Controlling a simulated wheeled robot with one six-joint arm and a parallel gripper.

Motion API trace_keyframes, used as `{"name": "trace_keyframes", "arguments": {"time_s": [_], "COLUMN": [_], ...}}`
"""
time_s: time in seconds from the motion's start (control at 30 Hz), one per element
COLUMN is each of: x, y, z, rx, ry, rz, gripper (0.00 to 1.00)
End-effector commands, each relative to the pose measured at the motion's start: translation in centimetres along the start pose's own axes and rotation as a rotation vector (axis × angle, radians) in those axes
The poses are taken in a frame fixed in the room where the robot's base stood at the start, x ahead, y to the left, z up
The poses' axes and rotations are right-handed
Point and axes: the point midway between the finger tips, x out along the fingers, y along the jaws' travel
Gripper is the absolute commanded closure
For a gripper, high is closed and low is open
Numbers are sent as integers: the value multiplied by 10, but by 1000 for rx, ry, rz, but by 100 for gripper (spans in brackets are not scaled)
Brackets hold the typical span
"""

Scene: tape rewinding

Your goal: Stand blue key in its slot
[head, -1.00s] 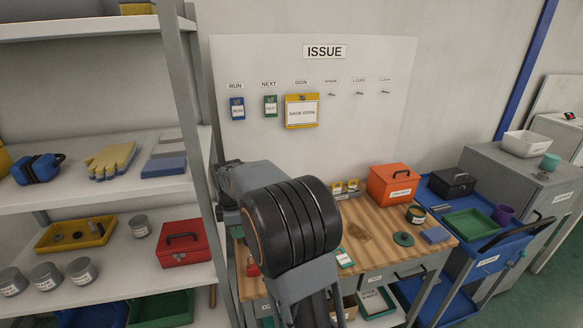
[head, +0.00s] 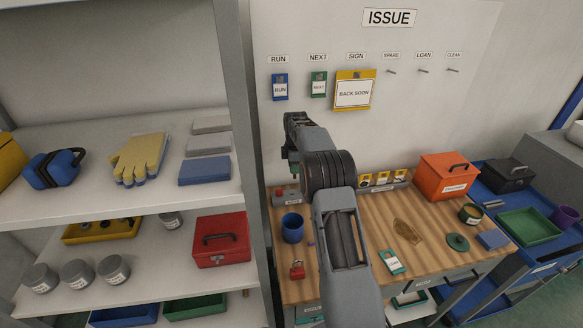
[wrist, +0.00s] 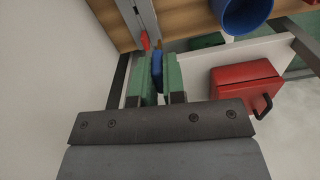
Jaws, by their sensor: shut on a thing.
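My gripper (wrist: 157,68) is shut on the blue key (wrist: 157,76); a narrow blue part of it shows between the green fingers in the wrist view. In the head view my gripper (head: 292,152) is in front of the white board, above the bench's back left corner, and the key cannot be made out there. A strip with yellow blocks (head: 383,179) stands at the back of the wooden bench (head: 365,262). I cannot tell which opening is the blue key's slot.
An orange box (head: 450,176) stands at right. A shelf post (head: 243,150) rises left of the bench.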

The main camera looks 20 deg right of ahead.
Motion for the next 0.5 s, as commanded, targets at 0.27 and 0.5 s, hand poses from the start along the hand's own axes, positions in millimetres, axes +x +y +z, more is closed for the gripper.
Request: {"name": "trace_keyframes", "arguments": {"time_s": [0.27,0.5], "x": [37,52], "y": [38,46], "z": [-5,-8], "rx": [-71,-99], "ry": [2,3], "rz": [-2,0], "gripper": [100,100]}}
